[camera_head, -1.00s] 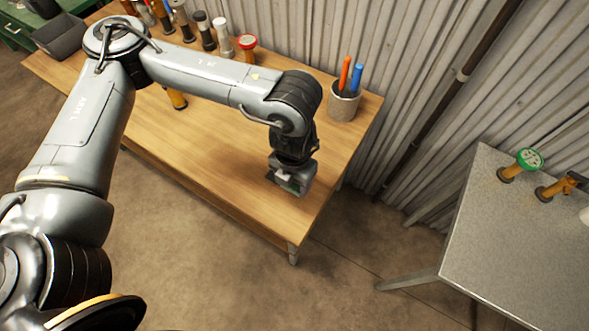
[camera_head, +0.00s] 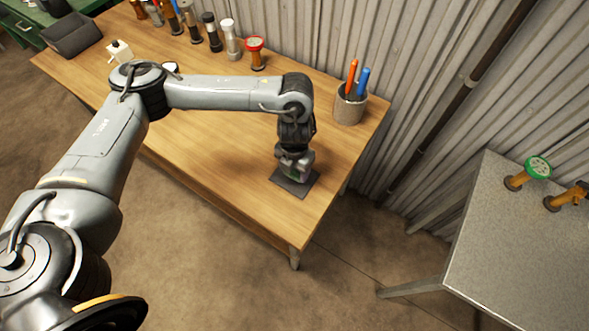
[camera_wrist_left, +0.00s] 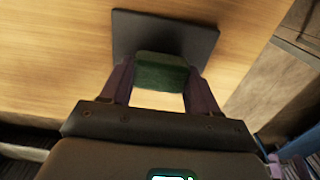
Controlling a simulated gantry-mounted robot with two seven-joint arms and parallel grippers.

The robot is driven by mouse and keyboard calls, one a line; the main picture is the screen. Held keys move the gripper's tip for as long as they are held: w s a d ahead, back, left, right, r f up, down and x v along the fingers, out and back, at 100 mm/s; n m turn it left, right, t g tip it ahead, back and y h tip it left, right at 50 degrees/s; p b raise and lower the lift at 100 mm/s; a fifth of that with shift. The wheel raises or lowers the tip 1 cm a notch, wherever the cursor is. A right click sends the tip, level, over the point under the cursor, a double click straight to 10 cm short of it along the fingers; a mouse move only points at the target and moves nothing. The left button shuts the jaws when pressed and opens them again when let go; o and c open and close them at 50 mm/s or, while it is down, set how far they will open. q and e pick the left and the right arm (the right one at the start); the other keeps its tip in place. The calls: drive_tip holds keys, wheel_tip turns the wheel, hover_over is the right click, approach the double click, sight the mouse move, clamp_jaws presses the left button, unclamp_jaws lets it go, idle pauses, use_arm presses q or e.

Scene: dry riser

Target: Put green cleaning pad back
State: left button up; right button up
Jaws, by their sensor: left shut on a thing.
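The green cleaning pad (camera_wrist_left: 162,72) is between the two fingers of my left gripper (camera_wrist_left: 161,80) in the left wrist view. A dark square mat (camera_wrist_left: 190,36) lies on the wooden table just beyond it. In the head view my left gripper (camera_head: 291,172) is over this mat (camera_head: 299,191), near the table's front right corner. The gripper is shut on the pad, of which only a little green shows there. I cannot tell whether the pad touches the mat. My right gripper is not in view.
A cup (camera_head: 349,104) with orange and blue handles stands at the table's right back. A red-topped fitting (camera_head: 255,53) and several others line the back edge. A grey table (camera_head: 500,240) with a green-topped fitting (camera_head: 528,174) stands right. The wooden table's middle is clear.

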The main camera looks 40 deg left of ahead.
use_arm(q)
drive_tip(key=shift+f, duration=0.3)
drive_tip(key=shift+f, duration=0.2)
drive_tip(key=o, duration=1)
drive_tip(key=shift+r, duration=0.15)
